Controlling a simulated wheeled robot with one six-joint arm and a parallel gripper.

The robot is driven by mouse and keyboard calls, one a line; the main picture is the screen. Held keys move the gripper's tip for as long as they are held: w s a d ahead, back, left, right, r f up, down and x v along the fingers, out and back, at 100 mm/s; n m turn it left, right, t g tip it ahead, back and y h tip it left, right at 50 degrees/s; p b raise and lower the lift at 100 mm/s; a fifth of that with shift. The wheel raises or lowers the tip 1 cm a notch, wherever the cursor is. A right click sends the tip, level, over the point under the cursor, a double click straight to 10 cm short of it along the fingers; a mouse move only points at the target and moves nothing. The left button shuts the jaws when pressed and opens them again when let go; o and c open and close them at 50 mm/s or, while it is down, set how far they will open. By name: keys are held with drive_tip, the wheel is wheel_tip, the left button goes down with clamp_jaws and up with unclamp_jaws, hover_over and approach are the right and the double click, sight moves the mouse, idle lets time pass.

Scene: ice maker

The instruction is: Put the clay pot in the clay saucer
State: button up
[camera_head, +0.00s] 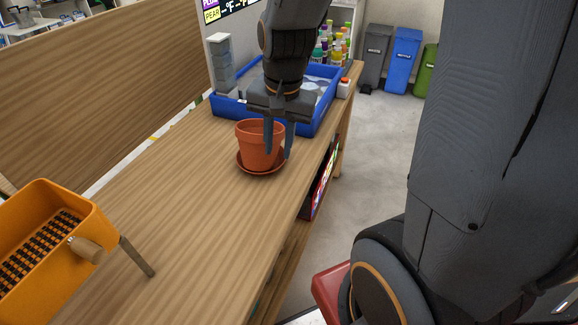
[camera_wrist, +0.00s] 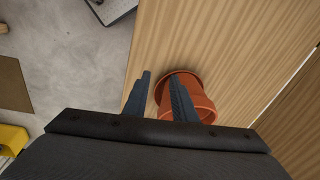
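The terracotta clay pot (camera_head: 256,148) stands upright in the clay saucer (camera_head: 245,168) on the wooden counter, with the saucer's rim showing around its base. My gripper (camera_head: 278,154) points down at the pot's right side. Its fingers are apart and straddle the right wall: one is at the pot's mouth, the other outside. In the wrist view my gripper (camera_wrist: 160,77) shows one finger over the pot (camera_wrist: 201,101) and one beside it, with a gap at the rim. The gripper looks open.
A blue tray (camera_head: 318,123) sits just behind the pot. An orange container (camera_head: 75,205) with a dark grid stands at the near left. The counter between them is clear. The counter's right edge is close to the pot. Bins (camera_head: 403,61) stand on the floor beyond.

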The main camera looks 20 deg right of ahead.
drive_tip(key=s+f+n, duration=0.2)
drive_tip(key=s+n, duration=0.4)
drive_tip(key=n, duration=0.1)
drive_tip(key=shift+s+f+g, duration=0.15)
drive_tip(key=shift+s+g, duration=0.1)
drive_tip(key=shift+g, duration=0.05)
drive_tip(key=shift+o, duration=0.4)
drive_tip(key=shift+d, duration=0.1)
